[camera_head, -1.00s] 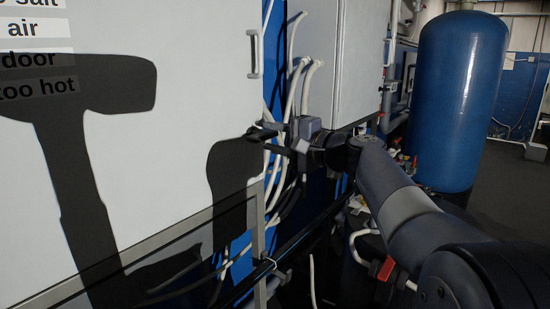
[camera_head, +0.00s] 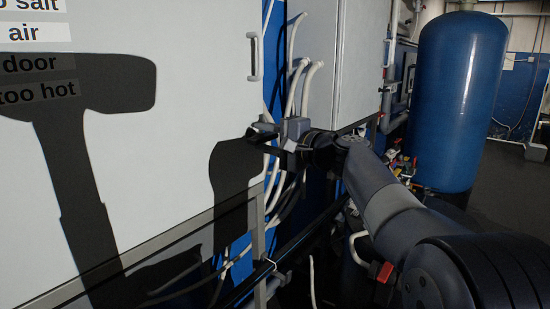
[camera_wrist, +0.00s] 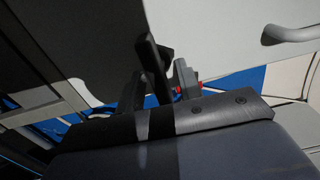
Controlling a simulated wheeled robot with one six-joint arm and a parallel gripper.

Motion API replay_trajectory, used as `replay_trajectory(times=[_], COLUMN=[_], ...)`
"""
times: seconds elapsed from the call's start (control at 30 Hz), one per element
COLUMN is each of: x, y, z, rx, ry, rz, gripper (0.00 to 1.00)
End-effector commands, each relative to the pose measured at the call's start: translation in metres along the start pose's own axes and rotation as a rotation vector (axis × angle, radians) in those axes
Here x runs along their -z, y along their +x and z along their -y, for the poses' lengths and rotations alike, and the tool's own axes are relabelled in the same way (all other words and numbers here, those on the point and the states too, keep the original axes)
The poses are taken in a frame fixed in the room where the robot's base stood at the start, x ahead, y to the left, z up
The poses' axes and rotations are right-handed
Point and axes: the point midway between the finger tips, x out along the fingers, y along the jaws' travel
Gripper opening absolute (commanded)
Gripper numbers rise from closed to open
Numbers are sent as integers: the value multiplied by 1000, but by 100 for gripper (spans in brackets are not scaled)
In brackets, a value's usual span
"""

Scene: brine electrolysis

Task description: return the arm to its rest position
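My gripper (camera_head: 261,134) is at the end of my dark arm (camera_head: 385,205), reaching in from the lower right. It is in front of the gap between two light cabinets, close to the right edge of the near one. Its dark fingers point left and also show in the wrist view (camera_wrist: 156,62). I see nothing held between them. The fingers overlap in the views, so I cannot tell how far apart they are.
The near cabinet door (camera_head: 190,150) has a vertical handle (camera_head: 254,56) and my arm's shadow on it. White hoses (camera_head: 293,95) hang behind the gripper. A second cabinet (camera_head: 360,60) and a blue tank (camera_head: 456,100) stand beyond. Dark floor (camera_head: 515,205) is free at the right.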

Motion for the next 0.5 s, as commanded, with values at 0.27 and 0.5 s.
replay_trajectory(times=[0.27, 0.5], x=[0, -1], y=[1, 1], z=[1, 3], rx=[0, 1], ry=[-257, -471], rz=[-1, -1], gripper=[35, 35])
